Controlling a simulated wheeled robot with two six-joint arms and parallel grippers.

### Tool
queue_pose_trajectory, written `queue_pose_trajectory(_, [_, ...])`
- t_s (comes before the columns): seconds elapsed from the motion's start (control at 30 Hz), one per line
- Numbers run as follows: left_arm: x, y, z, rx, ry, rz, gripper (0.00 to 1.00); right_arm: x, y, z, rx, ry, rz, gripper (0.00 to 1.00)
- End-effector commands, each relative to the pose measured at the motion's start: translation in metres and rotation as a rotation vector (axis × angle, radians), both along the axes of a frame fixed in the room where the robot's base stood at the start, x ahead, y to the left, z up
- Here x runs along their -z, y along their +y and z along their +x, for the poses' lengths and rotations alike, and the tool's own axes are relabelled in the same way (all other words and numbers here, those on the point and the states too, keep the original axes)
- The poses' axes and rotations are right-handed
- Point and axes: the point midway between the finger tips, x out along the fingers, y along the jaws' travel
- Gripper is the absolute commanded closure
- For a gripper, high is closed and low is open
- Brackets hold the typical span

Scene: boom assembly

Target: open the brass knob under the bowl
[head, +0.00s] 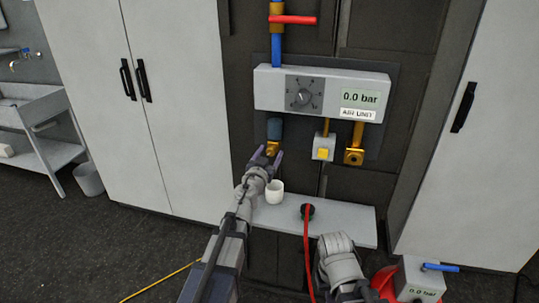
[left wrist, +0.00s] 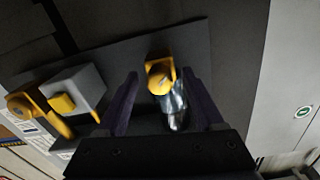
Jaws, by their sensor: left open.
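The brass knob (head: 272,148) is at the bottom of the dark blue bowl (head: 274,127), which hangs under the left end of the air unit (head: 270,90). My left gripper (head: 267,158) is open, its purple fingers pointing up at the knob from below. In the left wrist view the knob (left wrist: 159,78) shows between the two spread fingers, with a gap on each side. The glassy bowl (left wrist: 175,108) also shows there, partly hidden by the gripper. My right arm shows at the lower right of the head view, but its gripper cannot be made out.
A grey box with a yellow button (head: 323,153) and a brass fitting (head: 354,157) are right of the knob.

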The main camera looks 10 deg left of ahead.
Motion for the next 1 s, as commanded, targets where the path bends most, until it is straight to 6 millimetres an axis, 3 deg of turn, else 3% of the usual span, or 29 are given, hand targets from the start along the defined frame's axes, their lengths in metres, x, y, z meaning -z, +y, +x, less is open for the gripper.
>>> queue_pose_trajectory(0.1, [0.0,0.0,-0.0005,0.0,0.0,0.0,0.33,0.0,0.0,0.0,0.0,0.0,0.0,1.0])
queue_pose_trajectory(0.7, [0.0,0.0001,-0.0008,0.0,0.0,0.0,1.0,0.0,0.0,0.0,0.0,0.0,0.0,1.0])
queue_pose_trajectory(1.0, [0.0,0.0001,-0.0008,0.0,0.0,0.008,1.0,-0.0001,0.0,0.0,0.0,0.0,0.0,1.0])
